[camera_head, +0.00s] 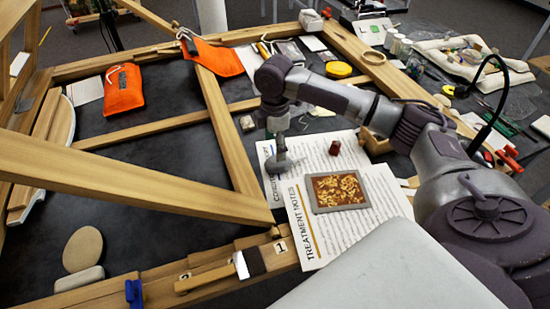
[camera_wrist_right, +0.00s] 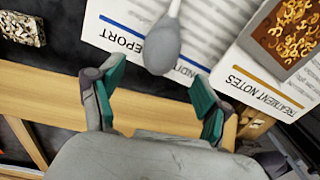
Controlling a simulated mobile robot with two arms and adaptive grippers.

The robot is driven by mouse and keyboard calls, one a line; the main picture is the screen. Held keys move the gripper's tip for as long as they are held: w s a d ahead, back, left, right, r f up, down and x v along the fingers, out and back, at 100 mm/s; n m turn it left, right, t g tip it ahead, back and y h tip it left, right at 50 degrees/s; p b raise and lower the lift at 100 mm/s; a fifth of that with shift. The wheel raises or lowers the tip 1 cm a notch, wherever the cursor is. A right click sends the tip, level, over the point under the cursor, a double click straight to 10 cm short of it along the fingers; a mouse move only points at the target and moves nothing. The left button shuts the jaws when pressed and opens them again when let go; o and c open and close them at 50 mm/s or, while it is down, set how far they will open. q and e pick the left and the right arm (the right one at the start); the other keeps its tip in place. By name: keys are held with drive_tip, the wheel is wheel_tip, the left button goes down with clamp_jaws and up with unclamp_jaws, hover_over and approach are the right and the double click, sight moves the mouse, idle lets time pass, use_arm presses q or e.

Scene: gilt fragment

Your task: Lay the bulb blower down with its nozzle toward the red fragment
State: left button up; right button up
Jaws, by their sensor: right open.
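The grey bulb blower (camera_head: 279,163) lies on the condition report sheet (camera_head: 266,150), its nozzle pointing right in the head view. In the right wrist view the blower (camera_wrist_right: 163,48) has its nozzle toward the top edge. My right gripper (camera_head: 278,136) is above it, its teal-padded fingers (camera_wrist_right: 158,74) apart on either side of the bulb, not closed on it. A red-brown panel with gold ornament (camera_head: 338,191) lies on the treatment notes sheet (camera_head: 312,250). A small dark red piece (camera_head: 334,147) is right of the blower. My left gripper is out of view.
A wooden frame (camera_head: 230,130) with diagonal bars spans the dark table. A brush (camera_head: 225,272) lies at the front. A speckled block (camera_wrist_right: 22,28) is left in the wrist view.

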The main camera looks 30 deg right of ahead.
wheel_tip(320, 180, up, 6)
drive_tip(key=shift+f, duration=0.25)
idle(0.4)
